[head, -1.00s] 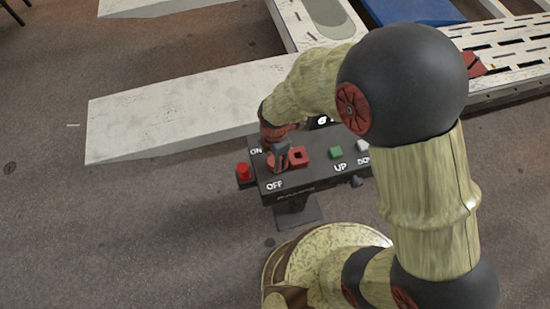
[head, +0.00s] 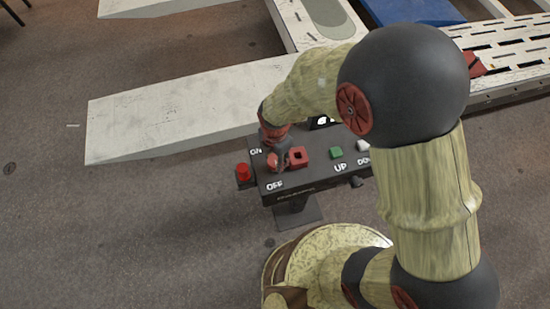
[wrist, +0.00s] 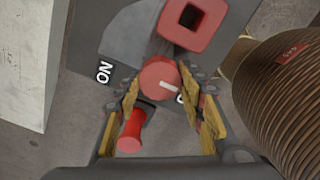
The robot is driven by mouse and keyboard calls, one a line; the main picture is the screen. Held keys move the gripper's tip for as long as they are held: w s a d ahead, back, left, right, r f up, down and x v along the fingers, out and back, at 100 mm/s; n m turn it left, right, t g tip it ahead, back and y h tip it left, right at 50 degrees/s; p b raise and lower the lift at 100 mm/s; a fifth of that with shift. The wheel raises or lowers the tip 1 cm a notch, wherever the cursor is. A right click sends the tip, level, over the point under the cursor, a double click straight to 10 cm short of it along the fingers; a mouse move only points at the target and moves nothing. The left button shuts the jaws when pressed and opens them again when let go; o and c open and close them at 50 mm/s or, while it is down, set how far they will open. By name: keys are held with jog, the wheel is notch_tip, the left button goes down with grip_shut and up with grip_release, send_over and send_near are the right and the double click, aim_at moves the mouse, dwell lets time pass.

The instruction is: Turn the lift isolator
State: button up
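The lift isolator is a round red knob (wrist: 158,80) with a white mark on the dark control box (head: 318,176). In the wrist view its mark points right and slightly down, toward a partly hidden letter; the ON label (wrist: 104,72) is to the left. In the head view the knob (head: 272,163) sits between ON and the OFF label (head: 274,186). My gripper (wrist: 169,98) is open, its yellow-padded fingers on either side of the knob in the wrist view, with a gap visible on the right. Their height above the knob is hard to judge.
A red square part with a hole (head: 298,157), a green UP button (head: 336,153) and a pale DOWN button (head: 362,146) share the box. A red button (head: 243,171) sticks out at its left. A white lift ramp (head: 180,108) lies just behind. Floor at left is clear.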

jog(key=shift+o, duration=0.8)
notch_tip(320, 180, up, 12)
dwell(0.6)
